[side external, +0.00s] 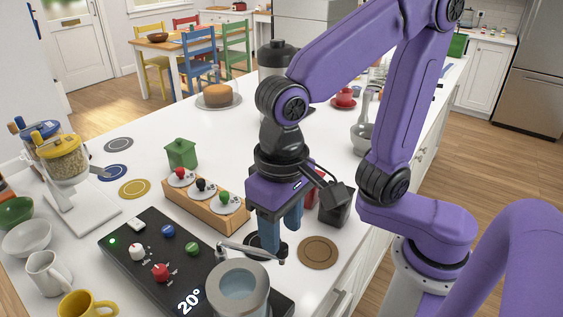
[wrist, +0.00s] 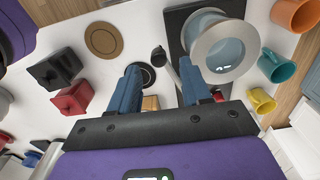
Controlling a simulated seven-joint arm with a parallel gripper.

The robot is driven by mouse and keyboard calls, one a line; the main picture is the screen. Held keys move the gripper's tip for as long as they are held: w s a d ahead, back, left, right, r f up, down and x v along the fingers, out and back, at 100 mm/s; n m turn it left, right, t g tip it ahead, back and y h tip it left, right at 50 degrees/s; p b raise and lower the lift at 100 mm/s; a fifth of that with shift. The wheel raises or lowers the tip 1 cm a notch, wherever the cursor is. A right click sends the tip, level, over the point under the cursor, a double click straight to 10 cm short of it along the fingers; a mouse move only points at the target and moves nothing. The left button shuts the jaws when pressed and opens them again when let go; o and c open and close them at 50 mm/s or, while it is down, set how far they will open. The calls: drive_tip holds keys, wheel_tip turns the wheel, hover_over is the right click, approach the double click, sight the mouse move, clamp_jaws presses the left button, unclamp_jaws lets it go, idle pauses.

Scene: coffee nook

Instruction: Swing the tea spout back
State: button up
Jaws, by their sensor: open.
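The tea spout (side external: 250,252) is a thin grey metal bar beside the round silver pot (side external: 240,294) on the black control panel (side external: 195,262). Its right end has a small upright piece and lies just below my gripper. In the wrist view the spout (wrist: 170,67) runs from a dark knob down between my fingers, left of the pot (wrist: 224,47). My gripper (side external: 281,228) is open and points down, with blue fingers apart; the wrist view shows its fingertips (wrist: 160,66) on either side of the spout. I cannot tell whether either finger touches it.
The panel shows 20° and colored knobs. A wooden rack (side external: 207,206) with colored-knob lids stands behind it. A brown round mat (side external: 317,252) lies right of the fingers. A dark grey box (side external: 336,204) and a red one (wrist: 73,97) stand close by. Mugs and bowls are at left.

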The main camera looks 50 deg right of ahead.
wheel_tip(320, 180, up, 14)
drive_tip(key=shift+f, duration=0.15)
idle(0.4)
drive_tip(key=s+d+f+n, duration=0.2)
drive_tip(key=d+f+n, duration=0.4)
drive_tip(key=d+f, duration=0.2)
drive_tip(key=s+d+f+n, duration=0.3)
drive_tip(key=d+f+n, duration=0.3)
drive_tip(key=d+f, duration=0.2)
wheel_tip(320, 180, down, 2)
drive_tip(key=shift+s+f+n, duration=0.1)
drive_tip(key=shift+s+n, duration=0.05)
drive_tip(key=shift+n, duration=0.25)
